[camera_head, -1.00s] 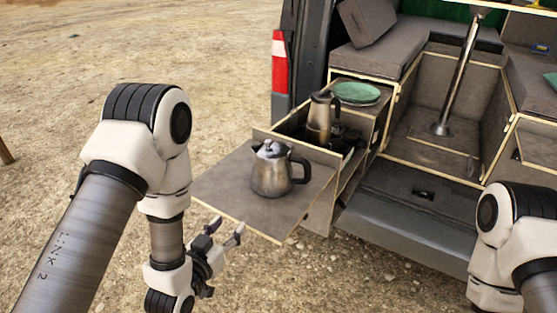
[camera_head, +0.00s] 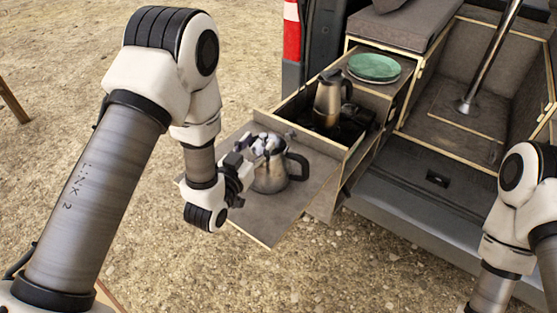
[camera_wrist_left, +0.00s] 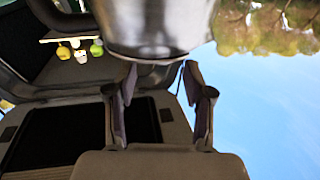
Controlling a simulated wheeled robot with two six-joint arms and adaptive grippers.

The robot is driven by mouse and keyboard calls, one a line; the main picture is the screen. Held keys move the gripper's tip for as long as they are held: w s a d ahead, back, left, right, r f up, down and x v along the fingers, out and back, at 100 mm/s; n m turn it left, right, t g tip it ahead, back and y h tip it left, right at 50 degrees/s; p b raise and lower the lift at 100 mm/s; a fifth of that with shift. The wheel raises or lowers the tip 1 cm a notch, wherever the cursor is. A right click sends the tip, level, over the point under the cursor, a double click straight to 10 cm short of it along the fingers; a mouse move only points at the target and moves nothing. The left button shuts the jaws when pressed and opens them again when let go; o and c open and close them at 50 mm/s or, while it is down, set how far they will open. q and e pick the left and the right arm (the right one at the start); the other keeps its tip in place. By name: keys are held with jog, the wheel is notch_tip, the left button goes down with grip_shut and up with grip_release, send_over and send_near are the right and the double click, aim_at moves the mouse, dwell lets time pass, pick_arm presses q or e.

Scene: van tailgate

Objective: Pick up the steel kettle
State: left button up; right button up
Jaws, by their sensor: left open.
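The steel kettle (camera_head: 271,176), a rounded metal pot with a dark handle on its right, stands upright on the pull-out board (camera_head: 264,225). Pale lumpy shapes show at its top. My left gripper (camera_head: 250,152) is at the kettle's left side, and its fingers partly cover that side. In the left wrist view the two fingers (camera_wrist_left: 158,72) are apart, with the kettle's metal body (camera_wrist_left: 155,25) just beyond the tips. I cannot tell whether they touch it. My right gripper is out of view; only my right arm shows at the right edge.
A taller metal pot (camera_head: 328,98) stands in the open drawer behind the kettle. Green plates (camera_head: 374,67) lie on the ledge beside it. A metal post (camera_head: 490,60) rises inside the van. Gravel ground lies open left and in front of the board.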

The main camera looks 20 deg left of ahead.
aim_at(264, 134)
pick_arm(q)
jog(key=w, duration=0.3)
jog(key=w+p, duration=0.1)
jog(key=shift+w+d+f, duration=0.2)
jog(key=shift+w+f, duration=0.05)
jog(key=shift+f, duration=0.05)
jog(key=shift+s+r, duration=0.1)
jog(key=shift+s, duration=0.15)
jog(key=shift+c, duration=0.4)
jog(key=shift+s, duration=0.1)
grip_shut()
jog(key=shift+r, duration=0.15)
